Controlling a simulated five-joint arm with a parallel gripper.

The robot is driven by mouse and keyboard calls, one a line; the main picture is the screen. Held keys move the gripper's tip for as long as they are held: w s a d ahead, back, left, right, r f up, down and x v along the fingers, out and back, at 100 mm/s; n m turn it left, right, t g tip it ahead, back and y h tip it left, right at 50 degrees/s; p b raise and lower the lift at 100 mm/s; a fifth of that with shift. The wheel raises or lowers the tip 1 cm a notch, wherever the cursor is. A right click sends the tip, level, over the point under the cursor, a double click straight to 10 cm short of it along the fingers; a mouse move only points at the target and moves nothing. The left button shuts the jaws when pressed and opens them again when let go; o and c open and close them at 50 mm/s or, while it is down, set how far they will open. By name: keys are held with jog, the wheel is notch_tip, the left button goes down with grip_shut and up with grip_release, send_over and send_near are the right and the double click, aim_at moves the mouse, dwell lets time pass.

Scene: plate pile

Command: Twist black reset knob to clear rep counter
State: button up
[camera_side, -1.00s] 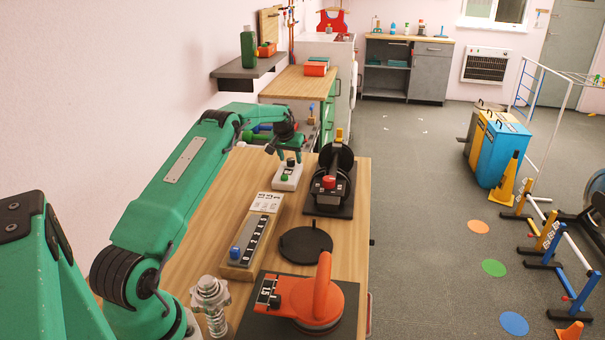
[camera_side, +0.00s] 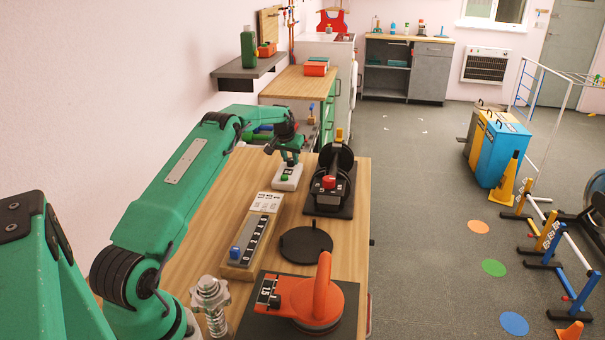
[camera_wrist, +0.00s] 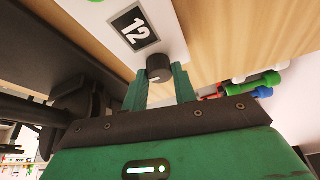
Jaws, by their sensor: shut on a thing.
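The rep counter (camera_side: 288,183) is a small white box with a green button on the far part of the wooden bench, in the side view. In the wrist view its white face (camera_wrist: 168,18) carries a dark display (camera_wrist: 135,29) reading 12. The black reset knob (camera_wrist: 159,67) sits at the edge of that face nearest my gripper. My gripper (camera_side: 290,160) reaches down over the counter. In the wrist view its two green fingers stand on either side of the knob, shut on it. The knob is hidden by the fingers in the side view.
A black device with a red knob (camera_side: 329,182) stands just right of the counter. A scale block with a blue slider (camera_side: 235,252), a black disc (camera_side: 306,243) and an orange-handled device (camera_side: 322,295) lie nearer. Small dumbbells (camera_wrist: 262,92) show beyond the bench.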

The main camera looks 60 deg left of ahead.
jog(key=shift+s+a+m, duration=0.1)
jog(key=shift+m, duration=0.2)
jog(key=o, duration=1)
jog(key=shift+c, duration=0.2)
jog(key=v, duration=0.7)
jog(key=shift+r, duration=0.35)
jog(key=shift+s, duration=0.1)
